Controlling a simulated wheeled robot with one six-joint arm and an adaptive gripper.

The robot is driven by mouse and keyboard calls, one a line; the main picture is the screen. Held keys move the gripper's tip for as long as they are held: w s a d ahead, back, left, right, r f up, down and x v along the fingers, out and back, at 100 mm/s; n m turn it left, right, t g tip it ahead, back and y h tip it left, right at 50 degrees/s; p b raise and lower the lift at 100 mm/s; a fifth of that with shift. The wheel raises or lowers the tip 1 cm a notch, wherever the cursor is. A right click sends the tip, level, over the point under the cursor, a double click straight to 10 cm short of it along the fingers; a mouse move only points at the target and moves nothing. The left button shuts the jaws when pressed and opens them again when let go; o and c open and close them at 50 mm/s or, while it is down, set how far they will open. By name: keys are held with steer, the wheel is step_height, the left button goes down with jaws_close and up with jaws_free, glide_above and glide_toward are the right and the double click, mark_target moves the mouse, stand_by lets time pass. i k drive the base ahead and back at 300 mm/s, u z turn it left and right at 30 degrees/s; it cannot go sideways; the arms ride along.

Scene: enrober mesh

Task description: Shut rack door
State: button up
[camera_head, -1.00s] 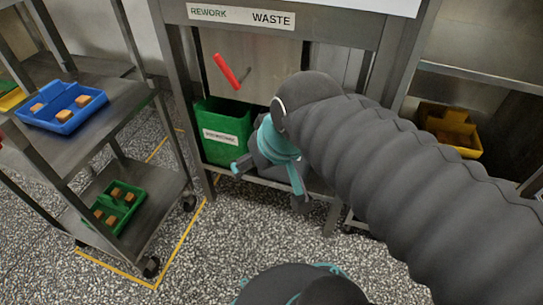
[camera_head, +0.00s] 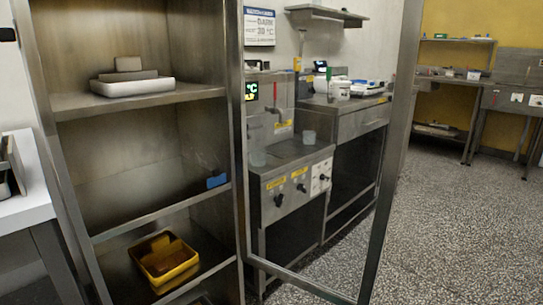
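The rack (camera_head: 150,103) stands at the left with its front open and its shelves showing. Its door (camera_head: 384,190) is a metal frame with a see-through middle. The door stands open, swung out to the right of the rack, and its lower rail slants toward me. I see no handle on it clearly. My gripper is not in view.
The rack holds a white tray (camera_head: 133,88), a yellow bin (camera_head: 163,264) and a small blue item (camera_head: 216,181). A steel machine with knobs (camera_head: 292,187) and counters show through the door. A white table (camera_head: 22,205) is at left. Speckled floor (camera_head: 450,230) at right is clear.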

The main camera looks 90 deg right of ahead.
mark_target(412, 19)
steer(key=u, duration=1.4)
steer(key=k, duration=2.7)
steer(key=z, duration=2.4)
steer(key=k, duration=1)
steer(key=u, duration=0.8)
